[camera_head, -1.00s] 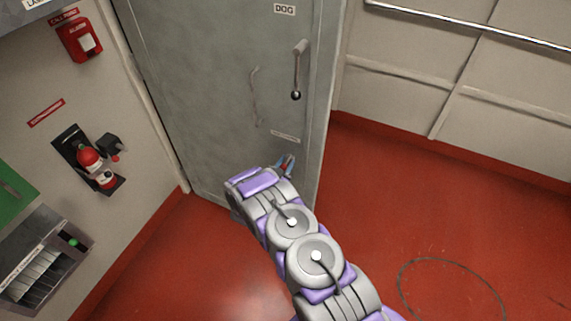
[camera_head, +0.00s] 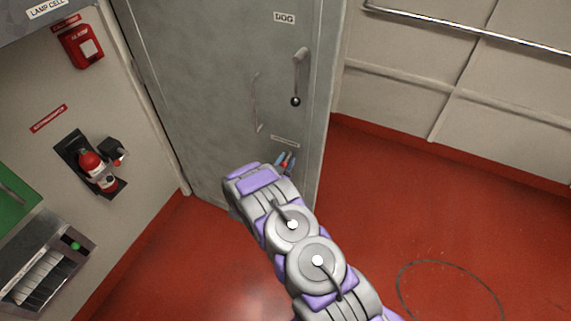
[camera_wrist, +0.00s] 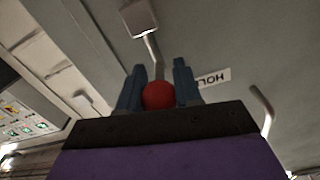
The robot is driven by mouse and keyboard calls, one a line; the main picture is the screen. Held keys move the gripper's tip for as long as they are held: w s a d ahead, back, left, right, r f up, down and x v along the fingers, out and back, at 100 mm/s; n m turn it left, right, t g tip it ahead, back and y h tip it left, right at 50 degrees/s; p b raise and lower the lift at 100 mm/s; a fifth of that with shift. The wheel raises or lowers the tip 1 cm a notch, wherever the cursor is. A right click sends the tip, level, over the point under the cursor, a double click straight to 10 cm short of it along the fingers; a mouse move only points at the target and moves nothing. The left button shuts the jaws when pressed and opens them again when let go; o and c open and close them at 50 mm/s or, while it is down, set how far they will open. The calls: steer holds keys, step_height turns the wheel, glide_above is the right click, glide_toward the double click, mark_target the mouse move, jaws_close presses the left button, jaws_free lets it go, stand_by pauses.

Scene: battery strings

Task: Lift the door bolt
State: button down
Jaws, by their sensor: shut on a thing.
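My gripper (camera_head: 285,161) is at the lower right part of the grey door (camera_head: 195,85), just under a small label plate (camera_head: 285,141). Its two blue fingers are shut on a red ball knob, which I take for the door bolt's knob. The knob (camera_wrist: 158,95) shows between the fingers in the wrist view.
Above on the door are a DOG lever with a black ball end (camera_head: 297,80) and a pull handle (camera_head: 256,102). A fire extinguisher (camera_head: 92,165) and red alarm box (camera_head: 82,46) hang on the left wall. Red floor (camera_head: 430,220) at right is clear.

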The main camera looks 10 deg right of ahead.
steer(key=shift+w+a+r, duration=0.1)
steer(key=shift+w+r, duration=0.05)
steer(key=shift+r, duration=0.15)
steer(key=c, duration=1)
jaws_free()
steer(key=shift+o, duration=1)
steer(key=shift+f, duration=0.15)
steer(key=p+v, duration=0.2)
steer(key=v, duration=1.5)
steer(key=shift+s+a+p, duration=0.2)
steer(key=shift+s+p, duration=0.05)
steer(key=shift+p, duration=0.05)
